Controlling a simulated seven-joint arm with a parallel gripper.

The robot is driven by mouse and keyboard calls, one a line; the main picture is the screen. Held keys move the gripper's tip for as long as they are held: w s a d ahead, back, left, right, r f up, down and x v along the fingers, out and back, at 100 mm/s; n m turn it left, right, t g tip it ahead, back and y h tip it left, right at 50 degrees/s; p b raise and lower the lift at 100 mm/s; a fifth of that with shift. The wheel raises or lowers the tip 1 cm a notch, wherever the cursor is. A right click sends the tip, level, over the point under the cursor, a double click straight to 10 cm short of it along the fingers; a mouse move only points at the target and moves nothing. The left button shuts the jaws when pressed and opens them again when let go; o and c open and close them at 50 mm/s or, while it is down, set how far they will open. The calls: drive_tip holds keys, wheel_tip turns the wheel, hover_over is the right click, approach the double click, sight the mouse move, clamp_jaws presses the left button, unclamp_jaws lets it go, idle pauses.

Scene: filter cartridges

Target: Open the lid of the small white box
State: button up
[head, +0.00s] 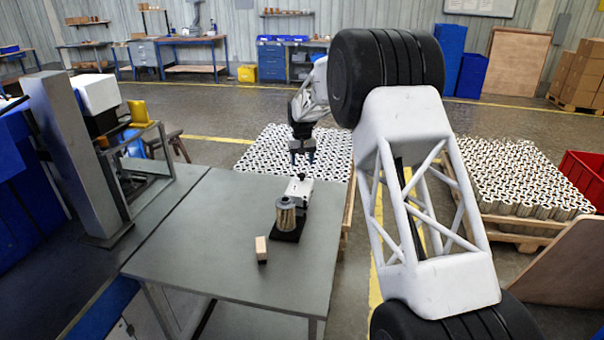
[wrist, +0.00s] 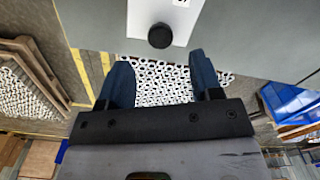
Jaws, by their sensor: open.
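The small white box (head: 299,191) stands on the grey table near its back edge, behind a dark base. A round black knob (wrist: 160,36) shows against the box's white surface (wrist: 146,17) in the wrist view. The box looks closed, but it is too small in the head view to be sure. My gripper (head: 303,157) is above the table's back edge, behind and above the box, touching nothing. In the wrist view its two blue fingers (wrist: 163,68) are spread apart and empty, with the knob just beyond their tips, roughly centred between them.
A cylindrical filter cartridge (head: 286,216) stands on the dark base in front of the box. A small wooden block (head: 261,249) stands nearer the front. The grey table (head: 215,245) is otherwise mostly clear. A pallet of white cartridges (head: 262,155) lies beyond the table.

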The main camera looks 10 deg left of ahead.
sight(302, 174)
drive_tip(key=shift+f, duration=2.85)
drive_tip(key=shift+c, duration=0.4)
clamp_jaws()
